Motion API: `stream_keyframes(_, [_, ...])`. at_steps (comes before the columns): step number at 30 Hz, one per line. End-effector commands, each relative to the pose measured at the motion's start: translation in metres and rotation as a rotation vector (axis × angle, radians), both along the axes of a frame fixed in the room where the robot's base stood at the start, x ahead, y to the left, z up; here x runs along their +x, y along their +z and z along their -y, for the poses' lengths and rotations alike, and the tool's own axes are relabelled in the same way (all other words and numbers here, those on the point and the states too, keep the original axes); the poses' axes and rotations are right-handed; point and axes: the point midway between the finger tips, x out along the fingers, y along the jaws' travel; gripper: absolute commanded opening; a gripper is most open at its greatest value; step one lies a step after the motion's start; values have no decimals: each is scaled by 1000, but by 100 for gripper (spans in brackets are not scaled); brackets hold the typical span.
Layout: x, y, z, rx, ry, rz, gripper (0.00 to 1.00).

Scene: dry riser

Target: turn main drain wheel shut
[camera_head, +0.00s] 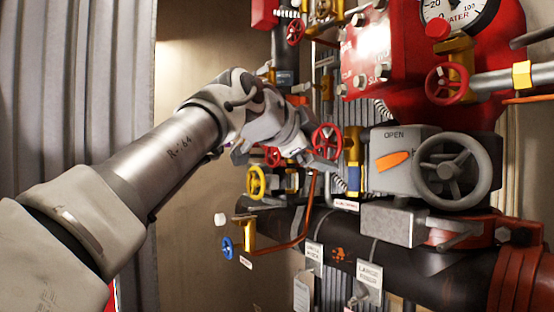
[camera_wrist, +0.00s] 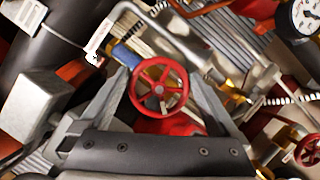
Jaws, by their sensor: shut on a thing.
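A small red handwheel (camera_head: 327,140) sits on the pipework in the middle of the head view. In the head view my gripper (camera_head: 318,156) reaches the wheel from the left and partly hides what lies behind. I cannot read a label that names this wheel as the main drain.
A large grey handwheel (camera_head: 452,172) stands right of my gripper. A yellow wheel (camera_head: 257,183) and a blue wheel (camera_head: 227,247) sit below left. A red box (camera_head: 366,55) and a gauge (camera_head: 459,10) are above. A thick black pipe (camera_head: 390,257) runs below.

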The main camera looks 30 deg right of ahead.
Motion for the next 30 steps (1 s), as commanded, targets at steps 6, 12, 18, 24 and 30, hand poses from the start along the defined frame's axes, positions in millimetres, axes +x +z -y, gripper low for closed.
stream_keyframes(6, [0, -1, -1, 10, 0, 206, 41])
stream_keyframes(12, [0, 1, -1, 22, 0, 367, 41])
stream_keyframes(18, [0, 2, -1, 32, 0, 487, 41])
stream_keyframes(24, [1, 4, -1, 39, 0, 560, 41])
stream_keyframes(30, [1, 5, -1, 44, 1, 592, 41])
